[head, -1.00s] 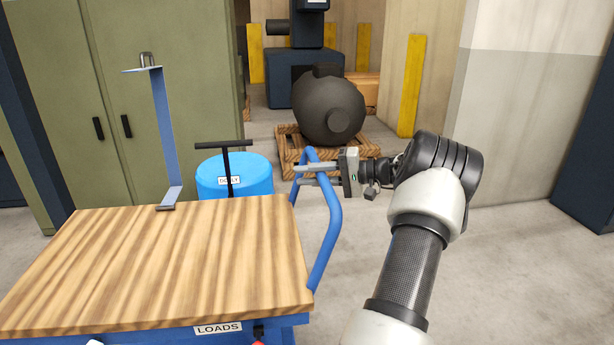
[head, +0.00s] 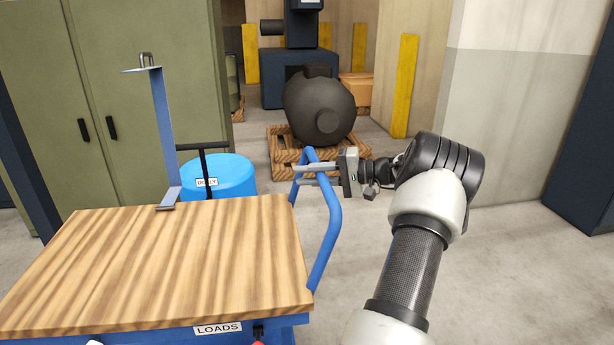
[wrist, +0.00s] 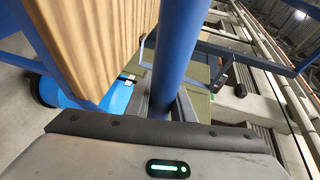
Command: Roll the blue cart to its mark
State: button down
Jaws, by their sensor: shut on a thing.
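The blue cart has a wooden deck (head: 160,265) and a blue tubular handle (head: 328,235) at its right side. A label reading LOADS is on its front edge. My gripper (head: 308,173) is shut on the top of the handle. In the wrist view the blue handle tube (wrist: 178,50) runs between my fingers, with the deck's wooden edge (wrist: 85,40) beside it. The cart's wheels are out of view in the head view. I see no floor mark.
A blue drum (head: 228,177) with a DOLLY label and a dark T-handle stand just behind the cart. Green cabinets (head: 110,90) are at the left. A dark round machine part (head: 318,110) sits on a wooden pallet (head: 285,147) behind. Floor right of the cart is clear.

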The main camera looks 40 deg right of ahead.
jog(key=shift+d+r, duration=0.1)
jog(key=c, duration=1.5)
grip_release()
jog(key=shift+c, duration=0.2)
jog(key=p+v, duration=0.2)
jog(key=v, duration=1.5)
jog(key=shift+p, duration=0.4)
jog(key=shift+s, duration=0.15)
jog(key=shift+r, duration=0.1)
